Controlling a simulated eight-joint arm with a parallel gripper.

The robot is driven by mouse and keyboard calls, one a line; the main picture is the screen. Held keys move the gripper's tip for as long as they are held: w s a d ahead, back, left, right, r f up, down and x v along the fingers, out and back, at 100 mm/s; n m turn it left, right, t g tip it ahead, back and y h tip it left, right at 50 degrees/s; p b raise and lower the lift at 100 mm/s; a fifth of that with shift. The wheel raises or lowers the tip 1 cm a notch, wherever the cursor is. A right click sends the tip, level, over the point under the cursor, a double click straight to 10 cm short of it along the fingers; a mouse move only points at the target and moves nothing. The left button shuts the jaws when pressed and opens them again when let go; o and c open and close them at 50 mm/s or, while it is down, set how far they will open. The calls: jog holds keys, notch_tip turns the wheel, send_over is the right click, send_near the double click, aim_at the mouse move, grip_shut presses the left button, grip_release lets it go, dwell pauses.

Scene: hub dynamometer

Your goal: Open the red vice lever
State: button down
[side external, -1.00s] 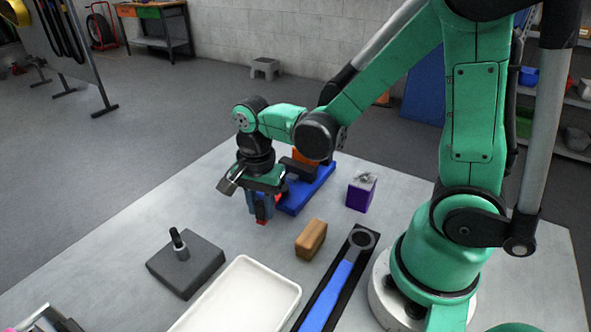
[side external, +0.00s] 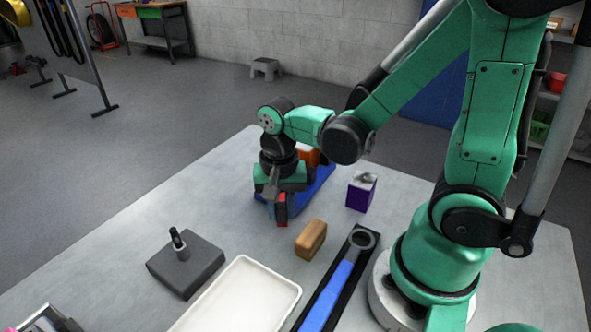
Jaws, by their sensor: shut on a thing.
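The red vice lever (side external: 282,209) shows as a small red piece at the fingertips of my gripper (side external: 278,212). My gripper points down and is shut on the lever; its fingers hide most of it. The vice has a blue base (side external: 321,183) that runs back to the right behind my gripper.
A purple block (side external: 360,195) stands right of the vice. A wooden block (side external: 311,239), a blue-handled wrench (side external: 342,283) on a black strip and a white tray (side external: 247,298) lie nearer. A dark block with a peg (side external: 185,263) is at left.

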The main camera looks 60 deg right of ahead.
jog(key=n, duration=0.1)
jog(key=s+d+n, duration=0.1)
jog(key=shift+s+d+n, duration=0.25)
jog(key=shift+s+n, duration=0.05)
jog(key=shift+n, duration=0.1)
jog(key=s+d+n, duration=0.1)
jog(key=n, duration=0.1)
jog(key=shift+d+n, duration=0.3)
jog(key=shift+d, duration=0.05)
jog(key=d+n, duration=0.2)
jog(key=n, duration=0.1)
jog(key=shift+s+d, duration=0.1)
jog(key=shift+s, duration=0.3)
jog(key=shift+d+n, duration=0.8)
jog(key=shift+n, duration=0.4)
jog(key=c, duration=0.6)
grip_release()
jog(key=shift+c, duration=0.2)
jog(key=shift+r, duration=2.8)
